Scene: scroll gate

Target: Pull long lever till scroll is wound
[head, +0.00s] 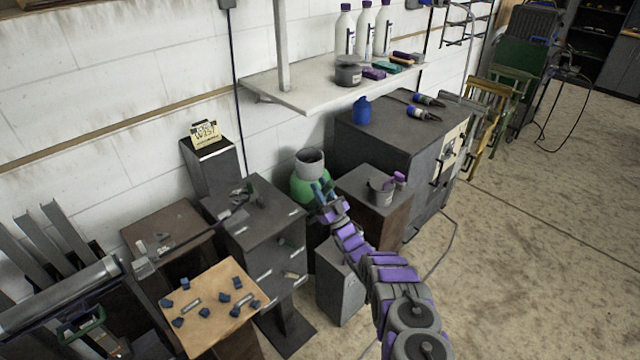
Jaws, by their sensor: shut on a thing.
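My gripper (323,192) is at the end of my purple and grey arm, in the middle of the head view. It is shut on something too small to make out. It appears just in front of a green round vessel (303,188) with a grey neck. A grey roller (62,296), possibly the scroll, lies at the lower left. A long thin grey bar (180,246), possibly the long lever, runs from near the roller's right end toward the dark cabinet. The bar's far end and its link to the roller are unclear. My gripper appears apart from this bar.
A dark drawer cabinet (262,240) stands left of my gripper. A wooden-topped table (212,283) holds several blue pieces. A brown box (392,222) with a grey pot stands at right. A wall shelf (300,95) is above. The floor at right is open.

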